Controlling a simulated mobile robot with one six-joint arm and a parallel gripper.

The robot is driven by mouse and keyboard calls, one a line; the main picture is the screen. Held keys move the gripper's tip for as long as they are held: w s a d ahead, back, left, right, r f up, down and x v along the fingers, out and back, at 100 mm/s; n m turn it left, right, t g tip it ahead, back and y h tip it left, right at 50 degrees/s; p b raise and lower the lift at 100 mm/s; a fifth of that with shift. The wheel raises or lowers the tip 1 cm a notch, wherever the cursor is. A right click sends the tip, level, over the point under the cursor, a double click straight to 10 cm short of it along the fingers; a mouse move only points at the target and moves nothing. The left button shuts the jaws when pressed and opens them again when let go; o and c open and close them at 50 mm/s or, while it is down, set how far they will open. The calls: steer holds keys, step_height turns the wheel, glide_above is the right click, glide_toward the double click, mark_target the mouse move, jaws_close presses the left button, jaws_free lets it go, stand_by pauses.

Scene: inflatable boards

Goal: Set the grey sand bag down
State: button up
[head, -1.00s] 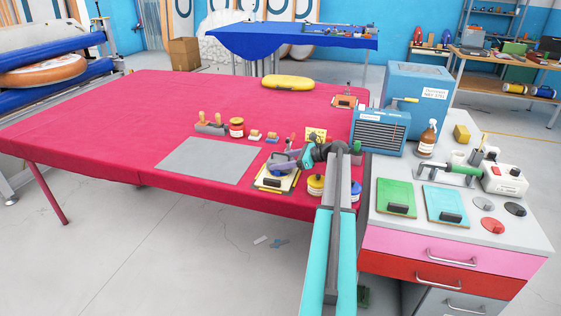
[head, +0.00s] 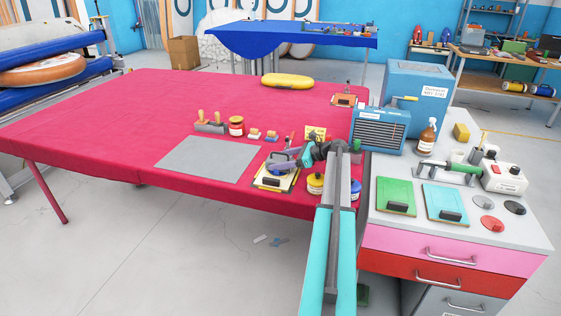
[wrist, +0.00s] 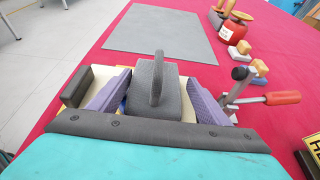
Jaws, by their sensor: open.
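The grey sand bag (wrist: 172,103), with a raised loop handle, sits between the purple fingers of my gripper (wrist: 160,78) in the wrist view. The fingers are open, with one on each side of the bag. Under the bag is a cream board (wrist: 72,115) with a black grip at its left end. In the head view my gripper (head: 287,163) is low over the front right part of the red table (head: 110,130), at the cream board (head: 272,182). The bag is mostly hidden there by my gripper.
A flat grey mat (head: 208,159) lies bare on the table, left of my gripper. Wooden-handled tools (head: 211,123), a red jar (head: 236,126) and a red-handled clamp (wrist: 265,98) stand close by. A blue heater (head: 381,129) and a drawer cabinet (head: 450,245) are on the right.

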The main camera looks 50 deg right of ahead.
steer(key=shift+s+a+r, duration=0.1)
steer(key=shift+r, duration=0.05)
steer(key=b+v, duration=0.2)
steer(key=v, duration=0.8)
steer(key=shift+s+d, duration=0.2)
steer(key=shift+d, duration=0.05)
steer(key=shift+s+d+r+b, duration=0.25)
steer(key=shift+s+r+b, duration=0.1)
steer(key=shift+s, duration=0.15)
steer(key=shift+r, duration=0.15)
